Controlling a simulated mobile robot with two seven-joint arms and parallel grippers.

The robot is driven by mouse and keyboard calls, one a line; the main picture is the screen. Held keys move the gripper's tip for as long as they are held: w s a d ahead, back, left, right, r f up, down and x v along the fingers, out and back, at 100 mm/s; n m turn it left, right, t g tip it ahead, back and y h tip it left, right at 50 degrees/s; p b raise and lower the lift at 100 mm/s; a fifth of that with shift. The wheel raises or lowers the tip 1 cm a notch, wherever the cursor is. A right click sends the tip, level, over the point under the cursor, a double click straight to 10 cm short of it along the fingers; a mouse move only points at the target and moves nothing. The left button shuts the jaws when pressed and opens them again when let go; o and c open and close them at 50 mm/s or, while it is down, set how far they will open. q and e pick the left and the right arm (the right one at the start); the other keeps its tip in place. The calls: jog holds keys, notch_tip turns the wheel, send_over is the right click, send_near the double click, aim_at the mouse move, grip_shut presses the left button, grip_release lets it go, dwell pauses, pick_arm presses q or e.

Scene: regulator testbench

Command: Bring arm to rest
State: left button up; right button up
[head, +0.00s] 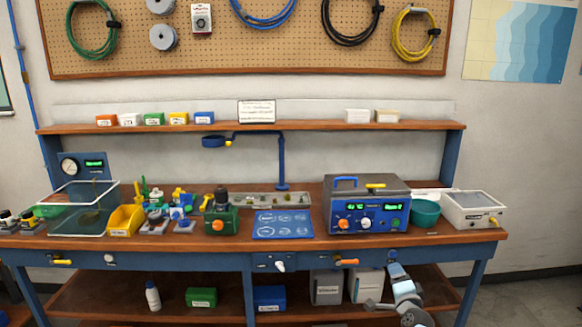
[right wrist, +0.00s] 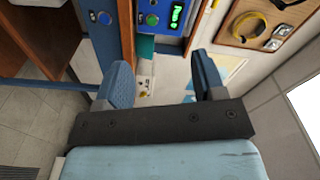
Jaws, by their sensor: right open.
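My right arm comes in at the lower right of the head view, in front of the bench's front edge. My right gripper (head: 396,270) is below the tabletop there, close to the front rail. In the right wrist view my right gripper (right wrist: 162,78) has its two blue-grey fingers wide apart, with nothing between them. Bench parts and floor show beyond the fingers. My left gripper and left arm are not in view.
The workbench (head: 300,245) carries a blue-fronted instrument (head: 368,206), a teal bowl (head: 425,212), a white box (head: 472,209), a yellow bin (head: 126,220) and a green regulator block (head: 221,220). Boxes and a white bottle (head: 152,296) stand on the lower shelf. Floor is clear at right.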

jog(key=s+d+r+n+h, duration=0.15)
jog(key=d+r, duration=0.25)
jog(key=d, duration=0.8)
jog(key=s+d+r+n+h, duration=0.1)
jog(key=s+d+r, duration=0.15)
jog(key=d, duration=0.95)
jog(key=s+d+r+n+h, duration=0.15)
jog(key=d+r, duration=0.25)
jog(key=d, duration=0.8)
jog(key=s+a+f+n+g+y, duration=0.45)
jog(key=s+a+f+n, duration=0.75)
jog(key=s+a+f, duration=0.8)
jog(key=s+a+f+n+g+y, duration=0.1)
jog(key=s+a+f+n+g, duration=0.2)
jog(key=s+a, duration=0.6)
jog(key=s+a+f+n+g+y, duration=0.15)
jog(key=s+a+f+n, duration=0.3)
jog(key=s, duration=0.85)
jog(key=w+a+r+m+t, duration=0.15)
jog(key=a+m, duration=0.45)
jog(key=a, duration=0.8)
pick_arm(q)
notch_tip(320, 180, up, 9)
jog(key=p, duration=0.9)
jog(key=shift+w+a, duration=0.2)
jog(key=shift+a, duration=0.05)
pick_arm(e)
notch_tip(320, 180, up, 9)
jog(key=shift+d+y, duration=0.3)
jog(key=shift+d, duration=0.1)
